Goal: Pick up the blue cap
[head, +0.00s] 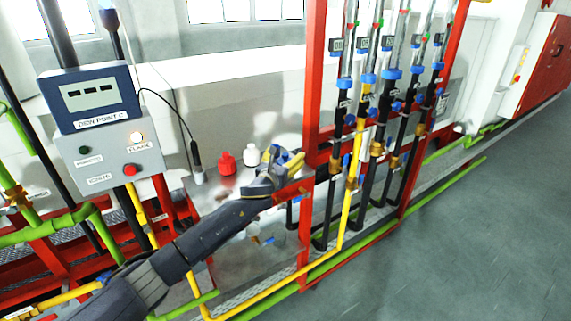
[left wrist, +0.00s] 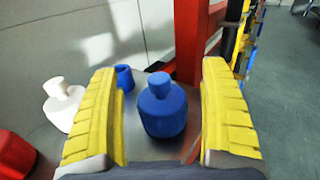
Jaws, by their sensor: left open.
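The blue cap (left wrist: 162,108), a squat body with a round knob on top, stands upright in the left wrist view. It lies between the two yellow-padded fingers of my left gripper (left wrist: 160,85), with a gap on each side. My left gripper also shows in the head view (head: 284,158), open above the right end of the metal bench top. There the gripper hides most or all of the blue cap. My right gripper is in neither view.
A white cap (left wrist: 65,104) and a red cap (left wrist: 14,154) stand left of the gripper. A small blue cylinder (left wrist: 124,77) is behind the left finger, partly hidden. A red frame post (head: 313,90) and vertical pipes rise close by on the right.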

